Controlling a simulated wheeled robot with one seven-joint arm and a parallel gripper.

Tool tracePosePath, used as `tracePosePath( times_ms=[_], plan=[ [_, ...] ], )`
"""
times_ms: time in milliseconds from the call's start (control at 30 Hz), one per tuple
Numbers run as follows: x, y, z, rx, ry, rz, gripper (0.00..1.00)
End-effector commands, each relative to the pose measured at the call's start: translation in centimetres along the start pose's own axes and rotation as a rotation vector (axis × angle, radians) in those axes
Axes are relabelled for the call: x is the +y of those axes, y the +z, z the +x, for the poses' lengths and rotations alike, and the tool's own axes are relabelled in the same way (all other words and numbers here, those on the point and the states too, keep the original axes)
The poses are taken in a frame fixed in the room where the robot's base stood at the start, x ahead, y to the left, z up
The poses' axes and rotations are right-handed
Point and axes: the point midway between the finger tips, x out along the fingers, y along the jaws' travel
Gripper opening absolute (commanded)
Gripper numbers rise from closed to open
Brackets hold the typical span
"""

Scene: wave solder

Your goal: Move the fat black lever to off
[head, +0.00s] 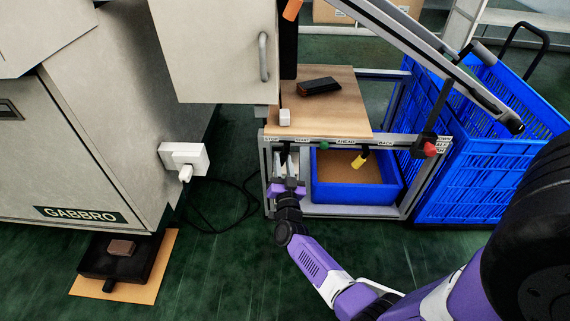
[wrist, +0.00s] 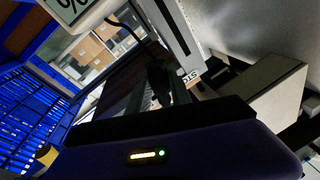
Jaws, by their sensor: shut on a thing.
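The fat black lever (wrist: 158,80) hangs below the front rail of the wooden-topped bench, by the rail's STOP label (head: 271,139). In the wrist view it lies between my fingers, near a white label that reads upside down. My gripper (head: 286,168) reaches up under the rail's left end and is shut on the lever; it also shows in the wrist view (wrist: 158,96). In the head view my fingers and wrist hide most of the lever. Its exact angle is hard to tell.
The rail also carries a green knob (head: 324,146), a yellow-tipped lever (head: 360,159) and a red knob (head: 430,149). A blue bin (head: 352,196) sits below to the right. A grey cabinet (head: 110,120) stands left, with a cable on the floor between.

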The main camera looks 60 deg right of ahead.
Motion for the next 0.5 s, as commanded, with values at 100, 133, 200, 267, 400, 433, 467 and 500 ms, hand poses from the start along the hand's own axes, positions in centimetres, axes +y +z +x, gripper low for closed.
tracePosePath(
  times_ms=[100,133,200,267,400,433,467,500],
  plan=[
    [-0.16,0.15,-0.03,0.006,0.003,0.041,0.00],
    [-0.19,0.14,-0.02,0.008,0.004,0.048,0.00],
    [-0.25,0.11,-0.01,0.011,0.005,0.062,0.00],
    [-0.29,0.10,0.00,0.013,0.006,0.071,0.00],
    [-0.33,0.07,0.01,0.015,0.007,0.080,0.00],
    [-0.33,0.06,0.01,0.015,0.007,0.081,0.00],
    [-0.33,0.06,0.01,0.015,0.007,0.081,0.00],
    [-0.34,0.06,0.01,0.015,0.007,0.081,0.00]
  ],
)
